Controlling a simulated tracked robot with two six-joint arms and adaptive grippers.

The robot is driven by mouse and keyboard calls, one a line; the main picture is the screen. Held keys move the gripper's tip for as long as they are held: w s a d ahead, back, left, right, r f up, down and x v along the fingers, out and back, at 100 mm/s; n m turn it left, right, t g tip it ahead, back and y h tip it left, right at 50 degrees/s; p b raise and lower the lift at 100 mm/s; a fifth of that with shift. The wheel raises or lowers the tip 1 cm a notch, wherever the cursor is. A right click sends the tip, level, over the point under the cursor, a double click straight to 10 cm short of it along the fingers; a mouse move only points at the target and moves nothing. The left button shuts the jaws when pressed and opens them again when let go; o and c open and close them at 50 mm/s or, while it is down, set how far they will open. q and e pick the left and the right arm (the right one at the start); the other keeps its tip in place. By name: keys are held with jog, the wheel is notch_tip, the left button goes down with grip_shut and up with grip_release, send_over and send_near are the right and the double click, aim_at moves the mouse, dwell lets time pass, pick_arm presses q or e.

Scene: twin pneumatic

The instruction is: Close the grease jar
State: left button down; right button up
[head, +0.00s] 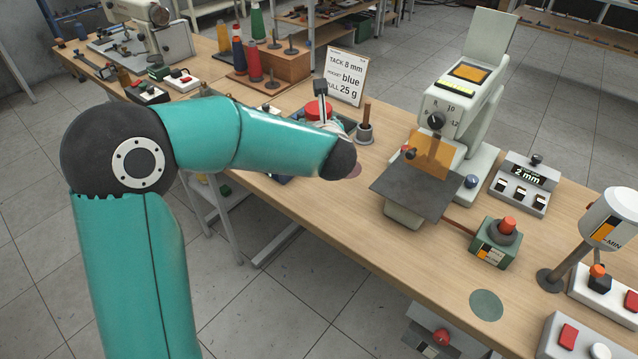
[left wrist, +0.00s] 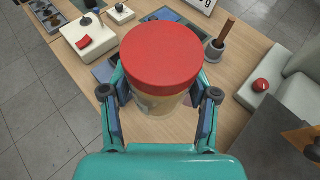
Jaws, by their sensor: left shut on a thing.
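The grease jar (left wrist: 160,103) has a pale body, seen under its wide red lid (left wrist: 162,55) in the left wrist view. The lid covers the jar's mouth from above; I cannot tell whether it is tight or only resting there. My left gripper (left wrist: 161,88) is shut with one finger on each side of the jar and lid; whether the pads press on lid or body is hidden. In the head view the red lid (head: 318,109) shows just behind my left wrist, which hides most of the jar and the fingers. My right gripper is not in view.
A pot with a wooden-handled brush (head: 365,132) stands right of the jar. A sign (head: 343,76) stands behind. A pale press machine (head: 465,105) with a dark plate (head: 415,187) stands further right. A white switch box with a red button (left wrist: 87,36) is left of the jar.

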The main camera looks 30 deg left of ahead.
pick_arm(q)
notch_tip(320, 180, down, 12)
jog(key=shift+r, duration=0.1)
jog(key=shift+f, duration=2.2)
jog(key=shift+f+b, duration=0.15)
jog(key=shift+b, duration=0.25)
jog(key=shift+c, duration=1.5)
grip_release()
